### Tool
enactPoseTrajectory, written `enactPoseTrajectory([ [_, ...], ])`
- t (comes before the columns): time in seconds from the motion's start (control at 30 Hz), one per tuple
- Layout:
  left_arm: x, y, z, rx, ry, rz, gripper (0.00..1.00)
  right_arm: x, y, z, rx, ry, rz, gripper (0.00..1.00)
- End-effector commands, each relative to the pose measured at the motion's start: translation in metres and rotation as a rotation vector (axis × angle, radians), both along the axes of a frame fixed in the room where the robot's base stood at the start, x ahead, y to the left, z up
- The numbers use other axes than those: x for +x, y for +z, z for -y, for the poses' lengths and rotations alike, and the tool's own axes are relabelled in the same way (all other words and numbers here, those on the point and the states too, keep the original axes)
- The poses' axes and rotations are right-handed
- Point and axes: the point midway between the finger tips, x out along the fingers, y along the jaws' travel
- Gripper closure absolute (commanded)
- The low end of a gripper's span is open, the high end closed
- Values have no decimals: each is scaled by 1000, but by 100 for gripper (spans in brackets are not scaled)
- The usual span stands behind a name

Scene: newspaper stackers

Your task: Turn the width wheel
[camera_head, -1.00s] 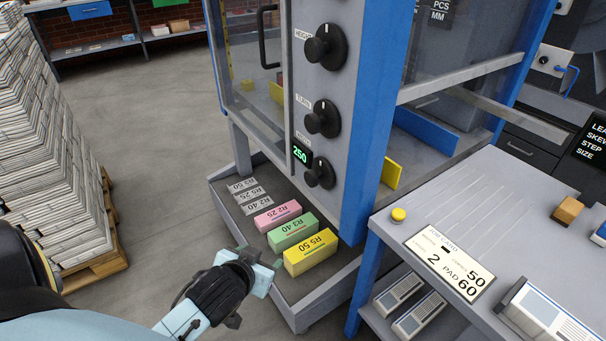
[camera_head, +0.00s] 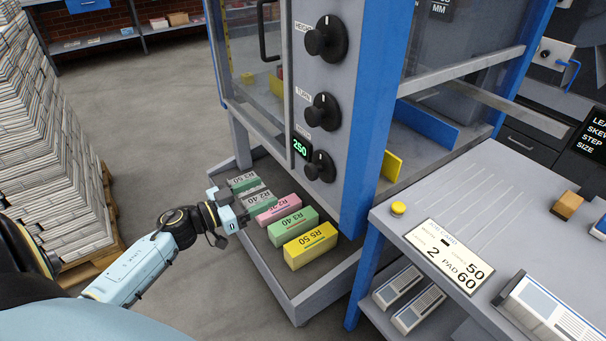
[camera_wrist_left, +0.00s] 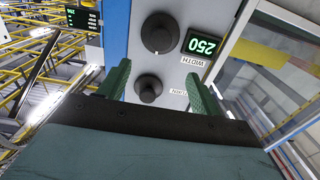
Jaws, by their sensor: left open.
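The width wheel (camera_head: 319,167) is the lowest of the black round knobs on the grey machine front, next to a green display reading 250. In the left wrist view the width wheel (camera_wrist_left: 158,33) is beside the WIDTH label and that display, which appear upside down. My left gripper (camera_head: 230,208) is above the tray's left edge, left of and below the wheel, apart from it. In the left wrist view my left gripper (camera_wrist_left: 158,78) has its two green fingers spread with nothing between them. My right gripper is not in view.
A tray (camera_head: 296,306) with pink, green and yellow blocks (camera_head: 310,246) lies below the knobs. The turn knob (camera_head: 322,112) and height knob (camera_head: 326,38) are above the wheel. A blue post (camera_head: 372,130) and grey table (camera_head: 480,215) stand right; stacked newspapers (camera_head: 50,150) stand left.

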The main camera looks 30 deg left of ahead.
Motion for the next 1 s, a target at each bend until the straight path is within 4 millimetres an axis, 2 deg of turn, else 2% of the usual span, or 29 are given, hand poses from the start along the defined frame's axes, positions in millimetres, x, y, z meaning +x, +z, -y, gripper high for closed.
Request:
enactPoseTrajectory([
  [0.27,49,1,20,1,0,8,36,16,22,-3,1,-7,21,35],
  [0.4,76,0,32,0,1,6,36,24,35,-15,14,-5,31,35],
  [0.6,104,0,43,-1,2,4,36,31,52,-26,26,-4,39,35],
  [0.8,116,0,49,0,2,2,36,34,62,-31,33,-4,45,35],
  [1.0,118,1,49,0,2,2,36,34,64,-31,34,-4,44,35],
])
